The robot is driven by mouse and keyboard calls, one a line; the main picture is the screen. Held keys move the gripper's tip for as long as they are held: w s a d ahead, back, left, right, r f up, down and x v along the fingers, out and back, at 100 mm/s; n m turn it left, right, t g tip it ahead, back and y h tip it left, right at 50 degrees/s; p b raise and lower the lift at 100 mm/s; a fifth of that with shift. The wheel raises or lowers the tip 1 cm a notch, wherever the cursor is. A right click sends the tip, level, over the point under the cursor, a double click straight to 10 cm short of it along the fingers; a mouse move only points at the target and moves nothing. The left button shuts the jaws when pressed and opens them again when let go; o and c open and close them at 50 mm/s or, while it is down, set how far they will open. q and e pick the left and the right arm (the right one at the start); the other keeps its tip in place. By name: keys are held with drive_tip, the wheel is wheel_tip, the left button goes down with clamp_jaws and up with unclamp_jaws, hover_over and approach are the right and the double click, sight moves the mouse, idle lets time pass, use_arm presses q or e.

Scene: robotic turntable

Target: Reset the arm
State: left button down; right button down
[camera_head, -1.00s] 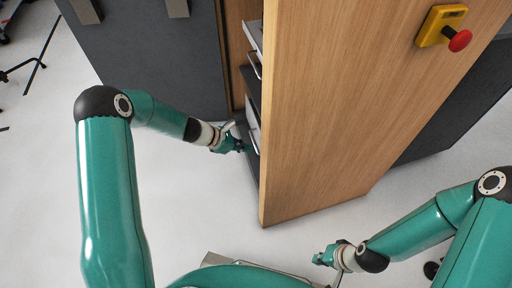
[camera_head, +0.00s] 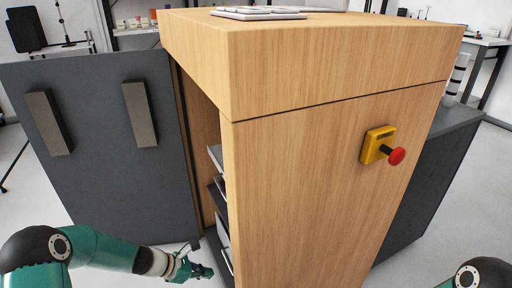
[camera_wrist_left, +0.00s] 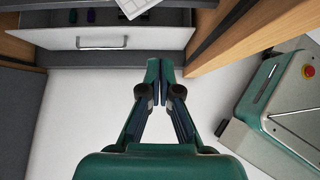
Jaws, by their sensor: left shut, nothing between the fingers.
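My left arm (camera_head: 105,250) comes in from the lower left in the head view. My left gripper (camera_head: 203,272) is beside the open side of the wooden cabinet, low down near its shelves. In the left wrist view the left gripper (camera_wrist_left: 160,68) is shut and empty, its fingertips together over the pale floor, in front of a drawer. Of my right arm (camera_head: 478,275) only a joint shows at the lower right corner of the head view; its gripper is out of the frame.
The wooden cabinet (camera_head: 320,170) carries a yellow box with a red button (camera_head: 380,147). A dark door panel (camera_head: 110,140) with two handles stands at left. In the wrist view a drawer (camera_wrist_left: 150,38) with a metal handle lies ahead.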

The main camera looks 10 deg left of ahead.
use_arm(q)
drive_tip(key=s+d+f+m+g+y, duration=0.1)
drive_tip(key=s+d+f+m, duration=0.2)
drive_tip(key=s+m, duration=0.45)
drive_tip(key=s+d+f+m+g+y, duration=0.1)
drive_tip(key=s+d+f+m+g, duration=0.2)
drive_tip(key=s+m, duration=0.4)
drive_tip(key=s+d+f+m+y, duration=0.2)
drive_tip(key=s+d+f+m, duration=0.15)
drive_tip(key=s+m, duration=0.4)
wheel_tip(320, 180, up, 29)
drive_tip(key=s+p, duration=0.2)
drive_tip(key=p, duration=2.7)
drive_tip(key=shift+h, duration=0.3)
drive_tip(key=shift+s+f, duration=0.1)
